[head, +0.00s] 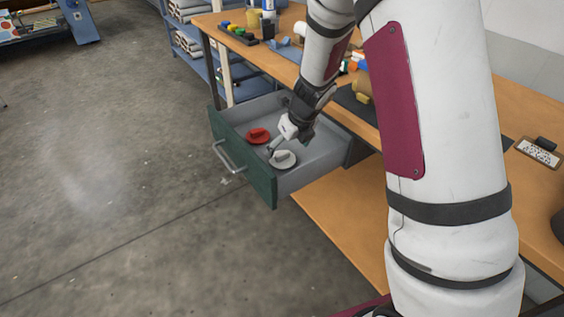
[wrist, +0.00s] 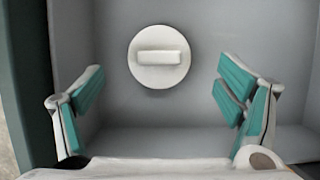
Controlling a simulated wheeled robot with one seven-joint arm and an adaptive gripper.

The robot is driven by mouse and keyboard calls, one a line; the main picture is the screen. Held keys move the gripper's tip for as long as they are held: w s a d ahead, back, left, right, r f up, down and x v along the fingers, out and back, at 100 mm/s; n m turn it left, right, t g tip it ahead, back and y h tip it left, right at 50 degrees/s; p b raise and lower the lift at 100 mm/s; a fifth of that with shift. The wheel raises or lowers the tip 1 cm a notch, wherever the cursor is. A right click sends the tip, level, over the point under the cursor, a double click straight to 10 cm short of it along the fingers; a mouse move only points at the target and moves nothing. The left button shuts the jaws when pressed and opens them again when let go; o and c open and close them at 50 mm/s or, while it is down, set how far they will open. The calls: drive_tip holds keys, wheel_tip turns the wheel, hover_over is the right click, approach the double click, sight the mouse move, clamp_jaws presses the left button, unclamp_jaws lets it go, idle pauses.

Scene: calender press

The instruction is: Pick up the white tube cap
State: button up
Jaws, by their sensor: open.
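The white tube cap (wrist: 159,76) is a round disc with a raised bar across its top. It lies flat on the floor of the open drawer (head: 318,171), and it also shows in the head view (head: 283,160). My gripper (wrist: 160,97) is open and empty above the drawer floor, with its two teal-padded fingers wide apart. In the wrist view the cap lies between the fingers sideways and a little beyond them, apart from both. In the head view my gripper (head: 283,147) is inside the drawer, close to the white cap.
A red cap (head: 258,135) lies in the drawer beside the white one. The green drawer front (head: 240,165) has a metal handle (head: 229,157). The wooden workbench (head: 265,58) holds several items at the back. The floor left of the drawer is clear.

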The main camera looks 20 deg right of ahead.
sight(283, 154)
drive_tip(key=shift+b+x, duration=1.2)
drive_tip(key=shift+x, duration=1.5)
drive_tip(key=shift+w+r, duration=0.1)
drive_tip(key=shift+c, duration=0.3)
drive_tip(key=c, duration=0.9)
